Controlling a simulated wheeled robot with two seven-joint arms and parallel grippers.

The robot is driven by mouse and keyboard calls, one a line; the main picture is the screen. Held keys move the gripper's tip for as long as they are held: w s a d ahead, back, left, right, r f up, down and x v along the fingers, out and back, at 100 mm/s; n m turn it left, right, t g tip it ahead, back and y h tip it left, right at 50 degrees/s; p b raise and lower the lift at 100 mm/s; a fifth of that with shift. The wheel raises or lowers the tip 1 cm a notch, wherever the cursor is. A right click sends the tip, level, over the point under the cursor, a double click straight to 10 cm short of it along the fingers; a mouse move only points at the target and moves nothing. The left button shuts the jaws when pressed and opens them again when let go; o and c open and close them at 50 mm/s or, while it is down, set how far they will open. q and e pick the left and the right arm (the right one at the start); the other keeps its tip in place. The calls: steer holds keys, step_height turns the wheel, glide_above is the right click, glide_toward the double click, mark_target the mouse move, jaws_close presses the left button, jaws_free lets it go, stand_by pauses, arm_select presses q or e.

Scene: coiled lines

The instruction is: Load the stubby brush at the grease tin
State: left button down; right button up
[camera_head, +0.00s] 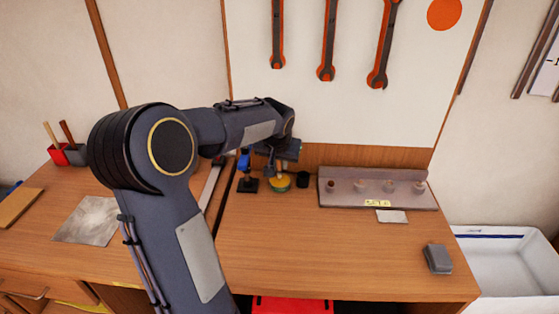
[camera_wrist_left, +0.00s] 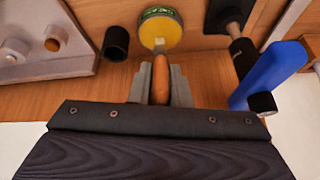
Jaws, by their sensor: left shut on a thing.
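My left gripper (camera_head: 282,158) is shut on the stubby brush, whose orange-brown wooden handle (camera_wrist_left: 160,80) shows between the fingers in the left wrist view. The grease tin (camera_head: 279,184) is low, round, yellow and green, and stands on the bench just below the gripper. In the left wrist view the grease tin (camera_wrist_left: 170,33) lies beyond the fingertips, and the brush's far end overlaps its yellow top. Whether the bristles touch the grease I cannot tell. My right gripper is in neither view.
A black cup (camera_head: 303,180) stands right beside the tin. A blue-topped stand (camera_head: 243,163) is close on its left. A grey rack (camera_head: 330,200) with several knobs is to the right. A grey block (camera_head: 437,259) and white basin (camera_head: 500,265) are farther right. The front bench is mostly clear.

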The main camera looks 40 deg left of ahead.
arm_select(q)
steer(key=shift+f+b, duration=0.55)
stand_by(1.9)
steer(key=shift+r+p, duration=2.65)
steer(key=shift+r, duration=0.95)
steer(key=shift+f, duration=0.1)
